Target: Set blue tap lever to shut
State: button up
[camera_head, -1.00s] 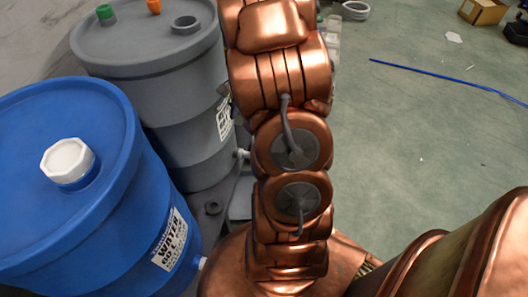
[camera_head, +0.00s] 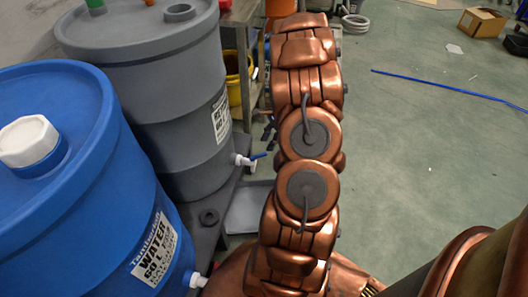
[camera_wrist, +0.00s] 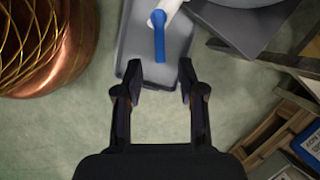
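The blue tap lever (camera_head: 258,156) sits on a white tap (camera_head: 241,160) low on the grey barrel (camera_head: 180,110). In the wrist view the lever (camera_wrist: 159,38) extends from the white tap body (camera_wrist: 168,10) down the picture toward my gripper (camera_wrist: 159,74). My gripper is open, its two fingertips apart and empty. The lever's tip lies just above the gap between the fingertips in the picture; I see no contact. In the head view my arm hides most of the gripper.
A grey tray (camera_head: 248,210) lies below the tap. The blue barrel (camera_head: 70,170) stands at the left with its own white outlet (camera_head: 198,280). Shelving (camera_head: 240,40) is behind. In the wrist view a wooden crate (camera_wrist: 262,150) is at lower right. Floor at right is largely clear.

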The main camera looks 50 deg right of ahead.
aim_at(262, 154)
jog(key=shift+b+x, duration=0.5)
jog(key=shift+x, duration=1.95)
jog(key=shift+c, duration=0.3)
grip_shut()
